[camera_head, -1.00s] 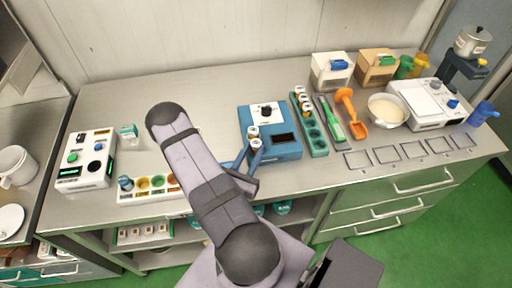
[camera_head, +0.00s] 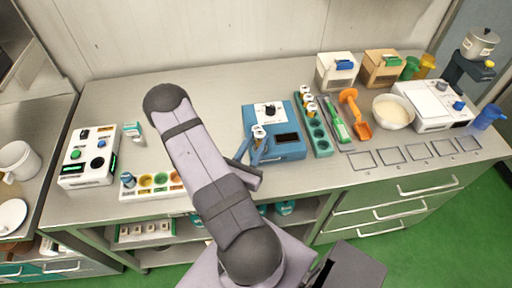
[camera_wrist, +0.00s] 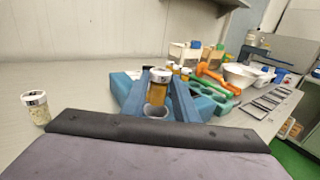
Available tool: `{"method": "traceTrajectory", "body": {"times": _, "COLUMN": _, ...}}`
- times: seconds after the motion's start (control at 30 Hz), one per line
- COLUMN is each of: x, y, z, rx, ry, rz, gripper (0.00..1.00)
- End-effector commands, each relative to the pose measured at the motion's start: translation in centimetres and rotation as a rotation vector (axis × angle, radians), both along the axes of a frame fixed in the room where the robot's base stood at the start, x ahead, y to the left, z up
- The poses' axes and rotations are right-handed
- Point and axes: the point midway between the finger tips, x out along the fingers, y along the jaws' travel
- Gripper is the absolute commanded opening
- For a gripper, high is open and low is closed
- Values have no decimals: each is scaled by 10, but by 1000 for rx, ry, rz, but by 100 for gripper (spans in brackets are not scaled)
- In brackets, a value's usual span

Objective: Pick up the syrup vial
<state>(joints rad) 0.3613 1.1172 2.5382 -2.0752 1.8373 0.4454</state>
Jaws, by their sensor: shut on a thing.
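The syrup vial (camera_wrist: 158,88) has a white cap and amber contents. In the wrist view it stands upright between the two blue fingers of my gripper (camera_wrist: 160,95), which is shut on it. A pale round opening (camera_wrist: 156,111) shows just below it; I cannot tell whether the vial's base is clear of it. In the head view the vial's cap (camera_head: 259,131) shows between the fingers (camera_head: 254,148), at the left side of the blue device (camera_head: 285,151). The vial's lower part is hidden there.
A teal rack (camera_head: 322,145) with several capped vials stands just right of the blue device. An orange scoop (camera_head: 350,98) and a bowl (camera_head: 393,110) lie beyond it. A white panel box (camera_head: 90,160) and a row of coloured cups (camera_head: 145,191) are at left.

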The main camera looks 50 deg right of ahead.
Motion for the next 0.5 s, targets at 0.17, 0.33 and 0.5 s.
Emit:
{"method": "traceTrajectory", "body": {"times": 0.17, "x": 0, "y": 0, "z": 28, "rx": 0, "ry": 1, "rz": 0, "gripper": 4}}
{"method": "traceTrajectory", "body": {"times": 0.33, "x": 0, "y": 0, "z": 44, "rx": 0, "ry": 1, "rz": 0, "gripper": 4}}
{"method": "traceTrajectory", "body": {"times": 0.5, "x": 0, "y": 0, "z": 54, "rx": 0, "ry": 1, "rz": 0, "gripper": 4}}
